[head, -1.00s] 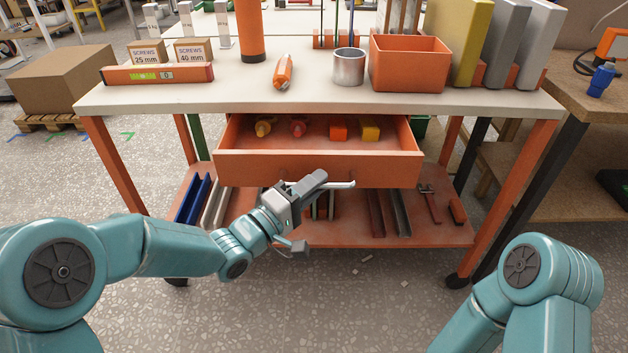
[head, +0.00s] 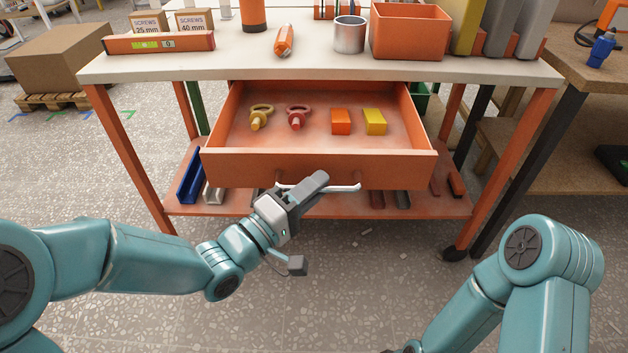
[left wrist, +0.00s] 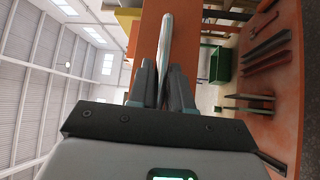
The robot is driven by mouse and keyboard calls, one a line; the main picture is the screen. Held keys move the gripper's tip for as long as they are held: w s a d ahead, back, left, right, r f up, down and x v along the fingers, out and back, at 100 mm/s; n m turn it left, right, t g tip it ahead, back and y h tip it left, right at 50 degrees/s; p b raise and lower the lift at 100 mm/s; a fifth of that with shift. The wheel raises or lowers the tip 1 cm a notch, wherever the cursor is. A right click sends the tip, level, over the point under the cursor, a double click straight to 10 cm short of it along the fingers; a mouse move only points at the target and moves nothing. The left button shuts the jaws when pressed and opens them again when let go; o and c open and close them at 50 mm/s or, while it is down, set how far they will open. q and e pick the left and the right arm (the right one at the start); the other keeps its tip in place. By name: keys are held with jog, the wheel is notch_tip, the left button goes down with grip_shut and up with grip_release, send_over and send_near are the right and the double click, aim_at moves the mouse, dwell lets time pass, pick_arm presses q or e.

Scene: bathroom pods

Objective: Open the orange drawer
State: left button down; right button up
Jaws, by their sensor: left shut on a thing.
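The orange drawer (head: 235,165) under the white table top is pulled out towards me. Two ring-headed pieces, one yellow (head: 261,117) and one red (head: 297,118), an orange block (head: 341,121) and a yellow block (head: 375,122) lie inside it. A pale bar handle (head: 343,189) runs along the drawer front. In the left wrist view the handle (left wrist: 165,45) runs between the two fingers (left wrist: 163,85). My right arm shows at the lower right, but its gripper is out of view.
The table top (head: 230,62) holds an orange level (head: 160,43), a screwdriver-like orange tool (head: 284,40), a metal cup (head: 350,35) and an orange bin (head: 409,32). A lower shelf (head: 330,205) carries several bars.

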pick_arm(q)
jog(key=shift+s, duration=0.15)
jog(key=c, duration=1.2)
grip_release()
jog(key=shift+o, duration=0.2)
jog(key=v, duration=0.7)
jog(key=shift+s+a+p, duration=0.2)
jog(key=shift+p, duration=0.2)
jog(key=shift+f, duration=0.1)
